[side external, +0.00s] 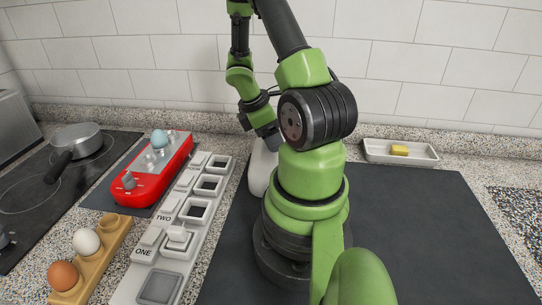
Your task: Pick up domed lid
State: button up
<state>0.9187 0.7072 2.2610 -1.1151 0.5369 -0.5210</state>
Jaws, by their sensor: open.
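My gripper (267,137) is at the end of my green and black arm, near the back of the dark mat. It points down, just above a smooth, rounded white object (261,170). That object may be the domed lid, but my own arm hides much of it, so I cannot be sure. I cannot tell whether the gripper touches it. The gripper is open, though its fingertips are small and hard to make out. No other domed lid shows.
A red appliance (150,178) holding a blue egg (159,139) stands left. A white panel with square recesses (159,286) lies beside it. A wooden holder (104,243) carries eggs. A pan (76,137) sits on the hob. A white tray (428,160) holds a yellow block (399,150). The mat's right side (430,230) is clear.

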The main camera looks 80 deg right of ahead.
jog(key=shift+c, duration=0.2)
grip_shut()
jog(key=shift+r, duration=0.15)
